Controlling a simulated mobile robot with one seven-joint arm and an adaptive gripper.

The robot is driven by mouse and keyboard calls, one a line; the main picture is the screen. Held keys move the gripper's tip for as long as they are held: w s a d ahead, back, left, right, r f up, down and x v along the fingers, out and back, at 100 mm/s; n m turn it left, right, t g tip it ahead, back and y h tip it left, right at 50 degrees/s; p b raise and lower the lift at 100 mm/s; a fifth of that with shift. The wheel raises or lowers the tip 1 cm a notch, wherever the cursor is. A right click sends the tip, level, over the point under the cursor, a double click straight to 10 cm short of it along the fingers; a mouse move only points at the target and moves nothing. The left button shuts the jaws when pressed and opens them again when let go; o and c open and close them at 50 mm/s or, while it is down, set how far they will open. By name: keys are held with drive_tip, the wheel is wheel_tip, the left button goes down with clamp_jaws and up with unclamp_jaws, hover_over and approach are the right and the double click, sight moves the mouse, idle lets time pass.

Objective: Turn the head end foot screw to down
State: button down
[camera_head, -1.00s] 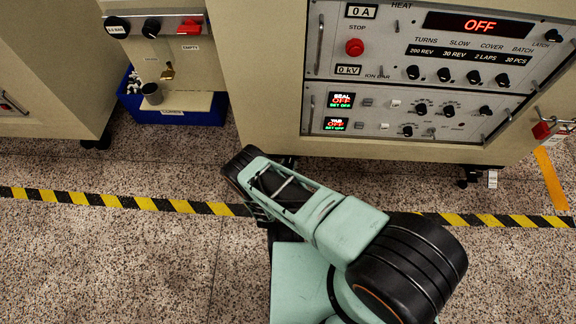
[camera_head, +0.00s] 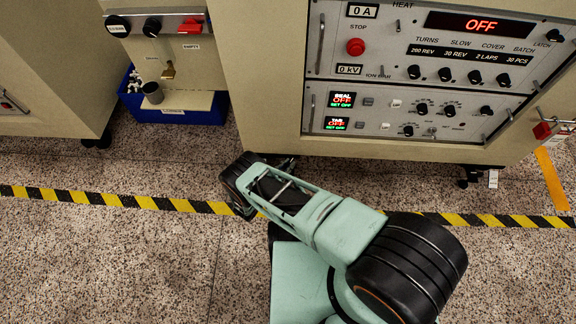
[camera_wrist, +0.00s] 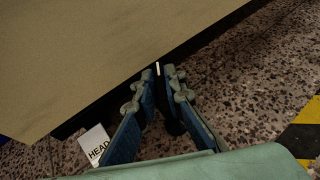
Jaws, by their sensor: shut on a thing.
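In the wrist view, my gripper (camera_wrist: 161,76) is under the lower edge of the cabinet (camera_wrist: 110,50), its two blue-padded fingers close together. A dark piece (camera_wrist: 171,118) shows between the fingers and seems to be the foot screw; its shape and turn position are too dark to tell. A white tag (camera_wrist: 95,143) reading "HEAD" lies left of the fingers. In the head view, my arm's wrist hides most of the gripper, and only a little of it shows near the cabinet's bottom edge. The head end foot is not clearly visible there.
The cabinet carries a control panel (camera_head: 440,75) with displays reading OFF. Another foot (camera_head: 467,179) with a white tag (camera_head: 493,178) stands at its right. A blue bin (camera_head: 180,115) sits at the left. Yellow-black tape (camera_head: 140,202) crosses the open speckled floor.

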drive_tip(key=shift+w+r+m+g+h, duration=0.1)
drive_tip(key=shift+w+m+g+h, duration=0.15)
drive_tip(key=shift+m+h, duration=0.35)
drive_tip(key=c, duration=2)
unclamp_jaws()
drive_tip(key=shift+s, duration=0.1)
drive_tip(key=shift+s+a, duration=0.1)
drive_tip(key=v, duration=1.1)
drive_tip(key=shift+s+a+r, duration=0.2)
drive_tip(key=shift+r, duration=0.1)
drive_tip(key=shift+o, duration=0.5)
